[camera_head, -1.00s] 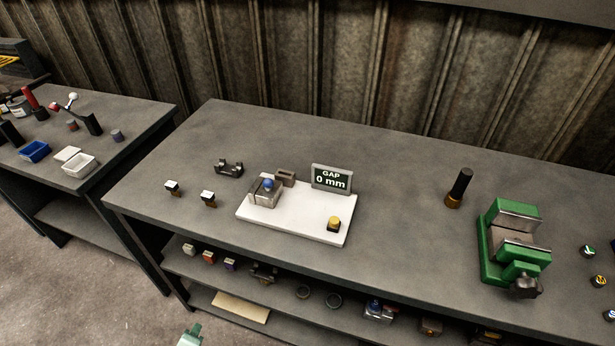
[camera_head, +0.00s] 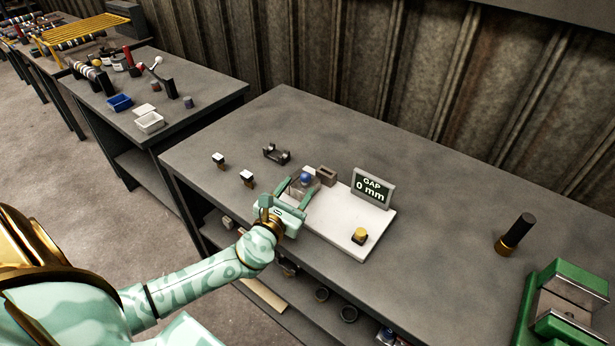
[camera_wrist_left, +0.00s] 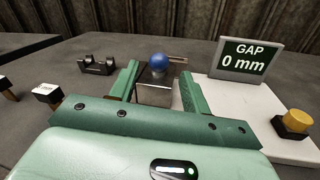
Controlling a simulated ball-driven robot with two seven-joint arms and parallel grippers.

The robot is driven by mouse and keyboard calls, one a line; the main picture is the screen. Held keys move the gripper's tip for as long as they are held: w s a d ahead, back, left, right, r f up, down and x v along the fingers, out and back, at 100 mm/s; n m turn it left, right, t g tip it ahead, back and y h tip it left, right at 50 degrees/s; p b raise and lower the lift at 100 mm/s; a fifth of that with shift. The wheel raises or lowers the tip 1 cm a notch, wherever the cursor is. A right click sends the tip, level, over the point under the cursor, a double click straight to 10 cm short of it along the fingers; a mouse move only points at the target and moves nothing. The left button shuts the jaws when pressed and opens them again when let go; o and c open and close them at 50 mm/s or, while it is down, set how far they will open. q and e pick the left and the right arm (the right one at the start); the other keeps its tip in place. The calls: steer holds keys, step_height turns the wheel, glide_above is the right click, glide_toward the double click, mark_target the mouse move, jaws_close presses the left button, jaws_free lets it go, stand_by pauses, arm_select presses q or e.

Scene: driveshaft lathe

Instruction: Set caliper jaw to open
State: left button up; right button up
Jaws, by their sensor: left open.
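The caliper stands on a white base plate (camera_head: 340,218) on the grey bench. Its metal jaw block with a blue ball knob (camera_head: 306,179) is at the plate's left end, close to a second, fixed block (camera_head: 327,175). The display (camera_head: 372,188) reads "GAP 0 mm". A yellow button (camera_head: 360,235) sits at the plate's front right. My left gripper (camera_head: 293,187) is open, its fingers on either side of the metal block below the blue knob. In the left wrist view the knob (camera_wrist_left: 159,63) and block (camera_wrist_left: 157,88) show between the fingers; contact is unclear. My right gripper is out of view.
A dark cradle (camera_head: 276,153) and two small white-topped blocks (camera_head: 247,177) stand left of the plate. A black cylinder with a brass foot (camera_head: 515,234) and a green vise (camera_head: 565,310) are to the right. The bench between is clear.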

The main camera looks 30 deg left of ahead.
mark_target(303, 181)
arm_select(q)
steer(key=w, duration=0.5)
steer(key=shift+w+a+b, duration=0.3)
steer(key=shift+w+a, duration=0.1)
jaws_close()
steer(key=d, duration=0.3)
steer(key=d+p, duration=0.1)
steer(key=d, duration=0.4)
steer(key=shift+s+d+p, duration=0.3)
steer(key=shift+s, duration=0.1)
jaws_free()
